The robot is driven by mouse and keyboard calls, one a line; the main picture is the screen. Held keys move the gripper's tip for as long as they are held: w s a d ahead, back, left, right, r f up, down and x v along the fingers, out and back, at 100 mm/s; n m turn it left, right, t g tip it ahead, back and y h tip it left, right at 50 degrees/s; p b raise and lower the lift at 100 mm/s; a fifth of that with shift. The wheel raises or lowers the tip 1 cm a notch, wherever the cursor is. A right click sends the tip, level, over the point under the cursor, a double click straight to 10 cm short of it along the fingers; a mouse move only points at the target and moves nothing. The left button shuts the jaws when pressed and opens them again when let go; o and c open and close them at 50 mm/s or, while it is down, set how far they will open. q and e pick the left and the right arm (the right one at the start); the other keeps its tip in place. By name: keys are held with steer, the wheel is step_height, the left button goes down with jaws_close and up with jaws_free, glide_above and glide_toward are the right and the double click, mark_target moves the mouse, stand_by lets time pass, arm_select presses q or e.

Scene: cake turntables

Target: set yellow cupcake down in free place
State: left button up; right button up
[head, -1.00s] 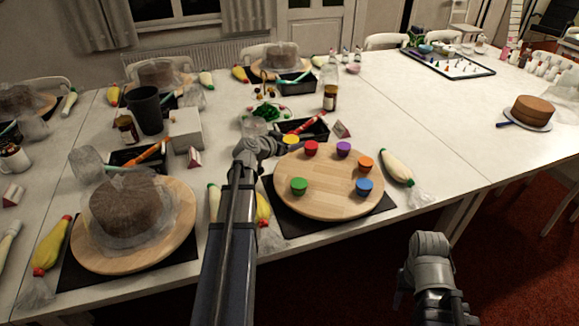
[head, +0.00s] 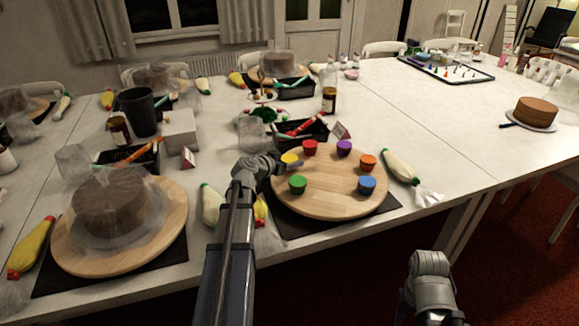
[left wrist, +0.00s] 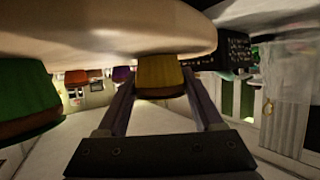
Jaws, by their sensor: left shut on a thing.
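The yellow cupcake (head: 290,158) is at the far left rim of the round wooden turntable (head: 330,192). My left gripper (head: 279,163) is shut on it from the left. In the left wrist view, which looks upside down, the yellow cupcake (left wrist: 160,75) sits between the two fingers, against the turntable's pale edge (left wrist: 90,30). I cannot tell whether its base touches the board. Red (head: 310,148), purple (head: 344,148), orange (head: 368,162), blue (head: 367,185) and green (head: 298,185) cupcakes stand on the turntable. My right arm shows at the bottom right; its fingers are not clear.
The turntable's middle is bare. A black tray (head: 300,130) with a red tool lies behind it. A piping bag (head: 400,167) lies at its right. A wrapped cake (head: 110,205) on another board stands at the left.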

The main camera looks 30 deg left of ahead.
arm_select(q)
steer(key=shift+r, duration=0.1)
steer(key=o, duration=1.4)
steer(key=shift+c, duration=0.2)
steer(key=shift+r, duration=0.15)
steer(key=p+v, duration=0.4)
steer(key=v, duration=0.8)
steer(key=shift+p, duration=0.35)
